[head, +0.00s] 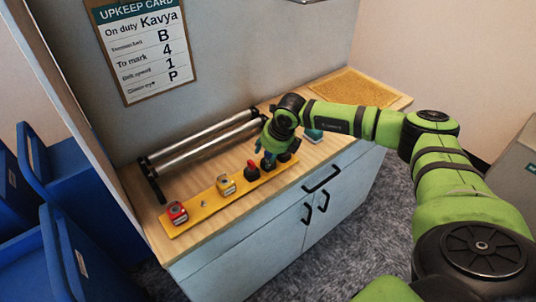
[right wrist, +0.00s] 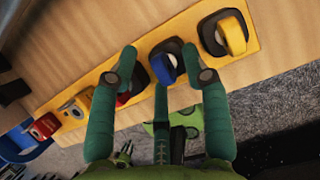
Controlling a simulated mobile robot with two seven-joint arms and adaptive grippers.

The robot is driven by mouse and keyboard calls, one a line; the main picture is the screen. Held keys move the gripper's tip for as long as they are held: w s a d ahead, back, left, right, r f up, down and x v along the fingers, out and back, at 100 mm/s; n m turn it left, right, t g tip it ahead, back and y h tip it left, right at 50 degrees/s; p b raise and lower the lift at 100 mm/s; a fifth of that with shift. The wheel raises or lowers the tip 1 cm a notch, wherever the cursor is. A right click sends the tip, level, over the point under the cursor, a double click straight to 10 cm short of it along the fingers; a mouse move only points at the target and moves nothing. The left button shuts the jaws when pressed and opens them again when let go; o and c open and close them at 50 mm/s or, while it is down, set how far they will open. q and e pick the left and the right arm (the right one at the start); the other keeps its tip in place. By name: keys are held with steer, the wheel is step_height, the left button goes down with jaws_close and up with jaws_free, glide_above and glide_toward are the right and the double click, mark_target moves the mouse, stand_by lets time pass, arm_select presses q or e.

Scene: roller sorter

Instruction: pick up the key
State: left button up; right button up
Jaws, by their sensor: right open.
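A yellow strip (head: 203,204) on the wooden counter carries several coloured pieces on dark bases; I cannot tell for sure which is the key. A red knob-like piece (head: 252,169) stands on it, partly behind a finger in the right wrist view (right wrist: 122,99). A blue piece (right wrist: 163,69) and a yellow piece (right wrist: 233,37) stand on black bases further along. My right gripper (head: 272,153) is open over the strip. In the right wrist view its spread green fingers (right wrist: 167,75) frame the blue piece; I cannot tell whether they touch it. My left gripper is out of view.
A red box (head: 177,213) and a yellow box (head: 226,185) sit on the strip's left part. Metal rollers (head: 205,140) lie behind it. A teal item (head: 314,135) is right of my gripper. The UPKEEP CARD (head: 145,50) hangs above. Blue bins (head: 85,260) stand left.

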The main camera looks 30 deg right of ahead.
jaws_close()
steer(key=shift+r, duration=0.15)
steer(key=shift+r, duration=0.25)
step_height(320, 180, up, 3)
steer(key=shift+s+d+r+b, duration=0.1)
steer(key=shift+s+r+b, duration=0.1)
steer(key=shift+b, duration=1)
steer(key=s+d+r+b, duration=0.1)
steer(key=s+d+r, duration=0.2)
steer(key=s+r, duration=0.7)
steer(key=shift+s+d+r, duration=0.25)
steer(key=shift+s+r, duration=0.1)
steer(key=shift+r, duration=0.35)
